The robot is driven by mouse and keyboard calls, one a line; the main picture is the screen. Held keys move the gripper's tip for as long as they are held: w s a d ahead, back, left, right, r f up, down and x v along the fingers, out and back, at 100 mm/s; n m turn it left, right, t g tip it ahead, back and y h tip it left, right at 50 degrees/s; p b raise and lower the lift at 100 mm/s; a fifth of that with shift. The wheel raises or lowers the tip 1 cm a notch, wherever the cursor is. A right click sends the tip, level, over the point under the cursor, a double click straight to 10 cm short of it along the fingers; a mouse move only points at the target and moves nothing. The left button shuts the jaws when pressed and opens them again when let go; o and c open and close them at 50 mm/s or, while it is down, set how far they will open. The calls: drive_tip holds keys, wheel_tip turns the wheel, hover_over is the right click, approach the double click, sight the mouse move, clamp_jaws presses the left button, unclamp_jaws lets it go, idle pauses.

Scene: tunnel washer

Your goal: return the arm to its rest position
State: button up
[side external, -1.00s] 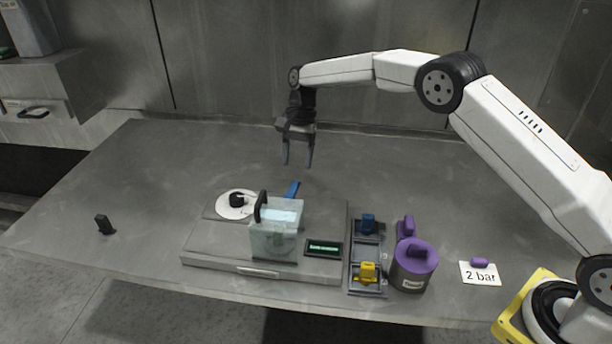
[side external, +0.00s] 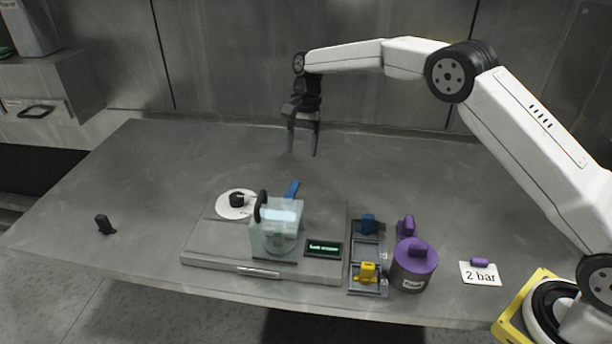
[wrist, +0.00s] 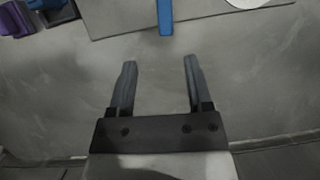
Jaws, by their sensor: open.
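My gripper (side external: 303,140) hangs in the air above the back middle of the grey table, fingers pointing down. It is open, with nothing between its fingers. In the wrist view my gripper (wrist: 160,75) also shows two parted, empty fingers over bare table. The washer base (side external: 210,249) lies below and in front of it, apart from it. A translucent box with a black handle (side external: 275,234) stands on the base. A blue bar (side external: 292,189) sticks out at the back of the base.
A white dial (side external: 233,212) and a lit green display (side external: 323,249) are on the base. To its right are a tray with blue (side external: 368,224) and yellow (side external: 367,271) pieces, a purple-lidded pot (side external: 413,266) and a "2 bar" card (side external: 480,275). A black piece (side external: 104,224) stands left. The back table is clear.

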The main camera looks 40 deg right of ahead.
drive_tip(key=s+d+n+t+h, duration=0.1)
drive_tip(key=s+d+n, duration=0.1)
drive_tip(key=s, duration=0.8)
drive_tip(key=s+d+f+n+t+h, duration=0.1)
drive_tip(key=s+n, duration=0.3)
drive_tip(key=s, duration=0.5)
drive_tip(key=s+d+f+n+t+h, duration=0.1)
drive_tip(key=s+d+n+t, duration=0.2)
drive_tip(key=s, duration=0.7)
drive_tip(key=shift+s+d+n, duration=0.3)
drive_tip(key=shift+d+n, duration=0.05)
drive_tip(key=shift+n, duration=0.05)
drive_tip(key=shift+w, duration=0.1)
idle(3.1)
drive_tip(key=w+a+n+h, duration=0.1)
drive_tip(key=w+a+n, duration=0.3)
drive_tip(key=w+n, duration=0.4)
drive_tip(key=w+a+r+n+h, duration=0.1)
drive_tip(key=w+a+n, duration=0.3)
drive_tip(key=w+n, duration=0.4)
drive_tip(key=w+a+n+h, duration=0.1)
drive_tip(key=w+a+n, duration=0.3)
drive_tip(key=w+n, duration=0.4)
drive_tip(key=shift+w+a+r+n+h, duration=0.2)
drive_tip(key=shift+a+r+n+h, duration=0.1)
drive_tip(key=shift+r+n, duration=0.1)
drive_tip(key=shift+w+a+n, duration=0.35)
drive_tip(key=shift+w+n, duration=0.05)
drive_tip(key=shift+n, duration=0.1)
